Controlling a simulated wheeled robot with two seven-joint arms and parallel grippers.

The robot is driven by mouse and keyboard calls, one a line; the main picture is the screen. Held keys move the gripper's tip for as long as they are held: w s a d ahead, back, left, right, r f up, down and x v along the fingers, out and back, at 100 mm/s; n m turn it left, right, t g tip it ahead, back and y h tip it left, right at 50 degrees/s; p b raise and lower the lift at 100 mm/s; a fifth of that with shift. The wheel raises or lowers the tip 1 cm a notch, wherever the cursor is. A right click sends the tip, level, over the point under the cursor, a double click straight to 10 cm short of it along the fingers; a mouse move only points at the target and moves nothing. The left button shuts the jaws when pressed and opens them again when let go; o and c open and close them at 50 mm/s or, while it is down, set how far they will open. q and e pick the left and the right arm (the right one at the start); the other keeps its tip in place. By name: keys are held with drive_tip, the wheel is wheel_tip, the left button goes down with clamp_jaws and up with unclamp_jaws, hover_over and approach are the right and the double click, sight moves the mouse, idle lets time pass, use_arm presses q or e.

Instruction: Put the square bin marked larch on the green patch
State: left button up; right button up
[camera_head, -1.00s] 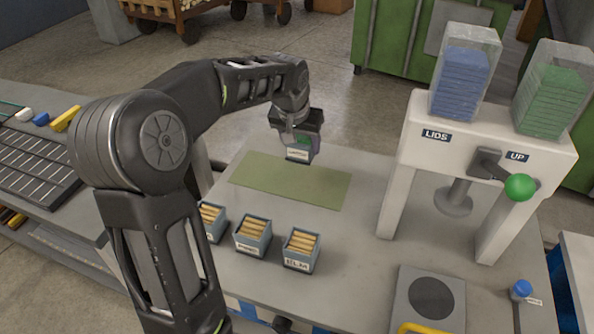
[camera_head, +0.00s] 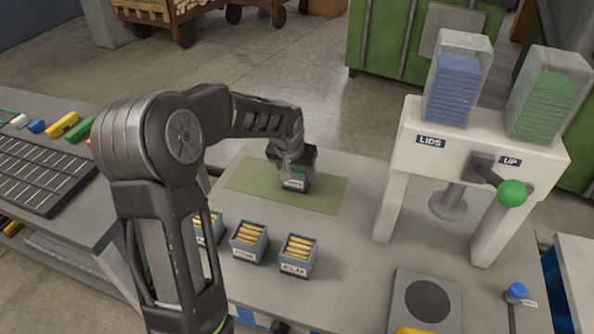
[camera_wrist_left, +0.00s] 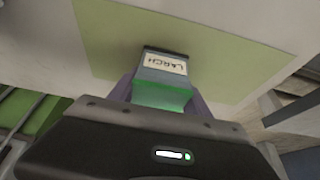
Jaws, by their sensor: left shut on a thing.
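The small bin marked LARCH (camera_head: 294,184) is grey-blue with a white label and shows green at its top. The wrist view shows the same bin (camera_wrist_left: 162,72) between my fingers, its label readable. My left gripper (camera_head: 292,170) is shut on it, pointing down. The green patch (camera_head: 245,178) is a flat rectangle on the table, and the bin is over its middle. I cannot tell whether the bin's base touches the patch.
Several bins of wooden sticks stand in front of the patch, including one marked ELM (camera_head: 298,257) and a middle one (camera_head: 249,242); my arm partly hides another (camera_head: 209,230). The white lid press (camera_head: 475,150) stands at right, behind a grey plate with a dark disc (camera_head: 428,299).

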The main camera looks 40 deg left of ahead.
use_arm(q)
drive_tip(key=shift+f, duration=0.1)
drive_tip(key=o, duration=1.5)
drive_tip(key=shift+r, duration=0.3)
drive_tip(key=shift+s+r, duration=0.15)
drive_tip(key=shift+r, duration=0.15)
drive_tip(key=b+v, duration=0.1)
drive_tip(key=v, duration=1)
drive_tip(key=shift+r, duration=0.1)
